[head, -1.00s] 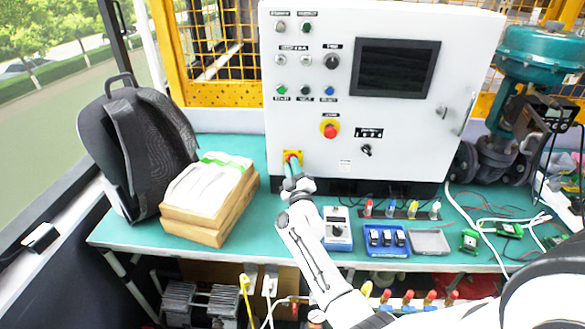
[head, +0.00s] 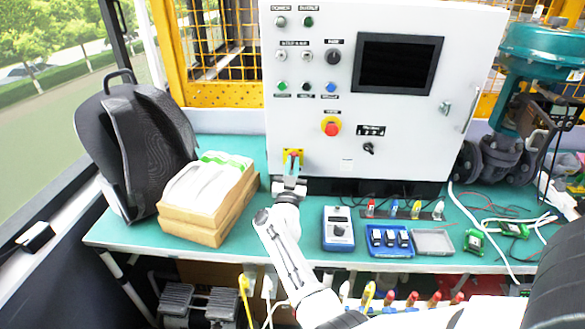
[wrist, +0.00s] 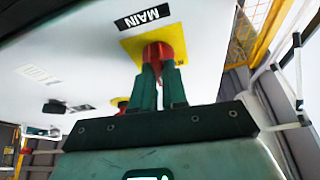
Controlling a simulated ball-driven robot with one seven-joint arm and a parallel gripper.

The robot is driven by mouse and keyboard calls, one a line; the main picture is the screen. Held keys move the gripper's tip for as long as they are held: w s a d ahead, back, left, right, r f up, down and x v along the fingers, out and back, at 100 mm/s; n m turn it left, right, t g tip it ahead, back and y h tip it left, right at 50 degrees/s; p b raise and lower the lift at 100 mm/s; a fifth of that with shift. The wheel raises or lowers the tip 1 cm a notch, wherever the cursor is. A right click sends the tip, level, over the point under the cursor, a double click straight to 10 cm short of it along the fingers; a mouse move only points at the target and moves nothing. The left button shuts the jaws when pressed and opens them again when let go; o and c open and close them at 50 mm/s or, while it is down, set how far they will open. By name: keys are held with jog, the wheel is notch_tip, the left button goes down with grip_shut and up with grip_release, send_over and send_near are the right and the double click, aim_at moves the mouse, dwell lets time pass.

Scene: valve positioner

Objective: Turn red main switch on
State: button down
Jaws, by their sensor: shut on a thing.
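The red main switch sits on a yellow plate (head: 286,153) at the lower left of the white control panel. In the wrist view the red switch knob (wrist: 158,52) stands out from its yellow plate, beside a black MAIN label (wrist: 143,17). My gripper (head: 292,164) is at the switch in the head view and hides much of the knob. In the wrist view its two green fingers (wrist: 161,82) are shut on the red knob, one on each side. The knob's exact angle is hard to read.
A red emergency-type button (head: 331,126) sits on the panel, up and right of the switch. A backpack (head: 135,145) and cardboard boxes (head: 205,222) stand on the bench to the left. A blue meter (head: 339,229) and a blue tray (head: 390,252) lie to the right.

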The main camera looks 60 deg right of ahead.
jog(key=m+g, duration=0.1)
jog(key=m, duration=0.2)
jog(key=m+g, duration=0.2)
jog(key=m, duration=0.1)
jog(key=shift+w+a, duration=0.1)
jog(key=shift+w, duration=0.05)
jog(key=shift+m+g, duration=1.2)
jog(key=shift+m, duration=1)
jog(key=c, duration=1.2)
grip_release()
jog(key=shift+o, duration=0.2)
jog(key=v, duration=1)
jog(key=shift+a+p, duration=0.3)
jog(key=shift+a, duration=0.05)
